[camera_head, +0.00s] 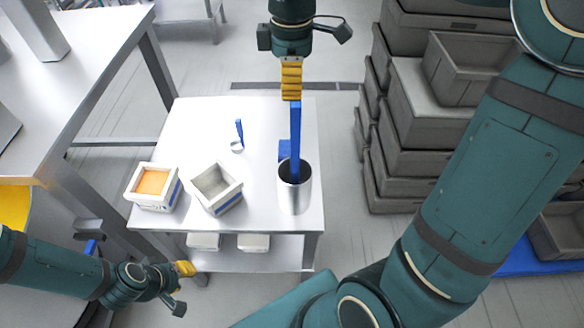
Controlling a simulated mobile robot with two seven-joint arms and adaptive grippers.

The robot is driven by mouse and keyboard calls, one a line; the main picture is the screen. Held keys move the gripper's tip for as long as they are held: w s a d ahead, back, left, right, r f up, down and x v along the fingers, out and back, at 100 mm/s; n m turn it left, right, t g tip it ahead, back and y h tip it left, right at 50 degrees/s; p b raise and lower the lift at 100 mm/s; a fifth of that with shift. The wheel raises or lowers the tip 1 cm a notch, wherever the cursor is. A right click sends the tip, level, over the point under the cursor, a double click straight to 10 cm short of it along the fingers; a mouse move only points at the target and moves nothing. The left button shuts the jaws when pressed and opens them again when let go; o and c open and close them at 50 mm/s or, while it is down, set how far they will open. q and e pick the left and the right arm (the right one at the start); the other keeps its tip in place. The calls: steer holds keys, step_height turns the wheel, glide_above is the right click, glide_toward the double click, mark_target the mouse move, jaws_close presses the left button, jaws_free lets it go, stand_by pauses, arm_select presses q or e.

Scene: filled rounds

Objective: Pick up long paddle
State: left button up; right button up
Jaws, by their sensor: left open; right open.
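My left gripper (190,268) is open and empty, low at the front left, beside the table's lower shelf and away from the paddle.
On the white table (190,125) are a short blue-handled scoop (238,138), a white box with orange filling (152,182) and an empty-looking white box (216,190). A blue block (284,150) sits behind the cup. Grey crates (405,140) are stacked at the right; a metal table (70,80) stands left.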

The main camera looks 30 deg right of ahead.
mark_target(293, 105)
step_height(293, 105, down, 6)
steer(key=shift+d+r, duration=0.1)
steer(key=shift+r, duration=0.1)
steer(key=f, duration=0.5)
steer(key=shift+d+b, duration=0.4)
steer(key=shift+s, duration=0.1)
jaws_close()
